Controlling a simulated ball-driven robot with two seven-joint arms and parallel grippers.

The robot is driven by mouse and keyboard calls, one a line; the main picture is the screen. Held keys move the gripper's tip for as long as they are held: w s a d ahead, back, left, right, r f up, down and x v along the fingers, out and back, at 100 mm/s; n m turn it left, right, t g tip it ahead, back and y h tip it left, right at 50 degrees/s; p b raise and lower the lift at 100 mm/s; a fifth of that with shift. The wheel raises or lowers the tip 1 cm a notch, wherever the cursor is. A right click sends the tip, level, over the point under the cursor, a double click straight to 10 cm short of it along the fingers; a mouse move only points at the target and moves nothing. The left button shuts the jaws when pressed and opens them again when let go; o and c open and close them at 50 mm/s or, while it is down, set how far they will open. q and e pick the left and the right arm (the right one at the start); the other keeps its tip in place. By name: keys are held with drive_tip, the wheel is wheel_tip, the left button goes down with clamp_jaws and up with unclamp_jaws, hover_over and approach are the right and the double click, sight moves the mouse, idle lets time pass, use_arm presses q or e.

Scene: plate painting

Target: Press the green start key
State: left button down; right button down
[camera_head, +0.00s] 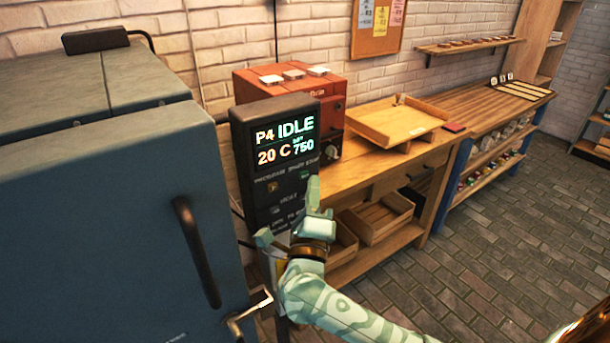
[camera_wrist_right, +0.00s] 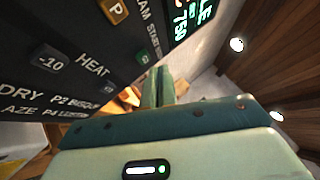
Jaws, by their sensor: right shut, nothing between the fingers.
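The dark control panel (camera_head: 262,190) beside the kiln shows P4, IDLE, 20 C and 750 on its display (camera_head: 284,139). The green start key (camera_wrist_right: 143,57) is small and sits under the START lettering in the right wrist view. My right gripper (camera_head: 314,188) is shut and empty, with its pale green fingers pointing up in front of the panel's right side. In the right wrist view its fingertips (camera_wrist_right: 158,72) are close to the key's right side. I cannot tell whether they touch it. My left gripper is not in view.
The blue kiln (camera_head: 100,230) with a black door handle (camera_head: 197,250) fills the left. An orange-red box (camera_head: 290,78) stands behind the panel. A wooden tray (camera_head: 398,121) lies on the bench (camera_head: 350,172) to the right. The brick floor (camera_head: 480,240) at right is clear.

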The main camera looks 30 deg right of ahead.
idle(0.6)
drive_tip(key=shift+w, duration=0.4)
drive_tip(key=shift+w, duration=0.35)
idle(0.5)
idle(0.3)
drive_tip(key=shift+s+p, duration=0.55)
drive_tip(key=shift+s, duration=0.2)
drive_tip(key=shift+s, duration=0.1)
drive_tip(key=s+p, duration=0.2)
drive_tip(key=s, duration=0.2)
drive_tip(key=shift+s+d, duration=0.15)
drive_tip(key=shift+s, duration=0.25)
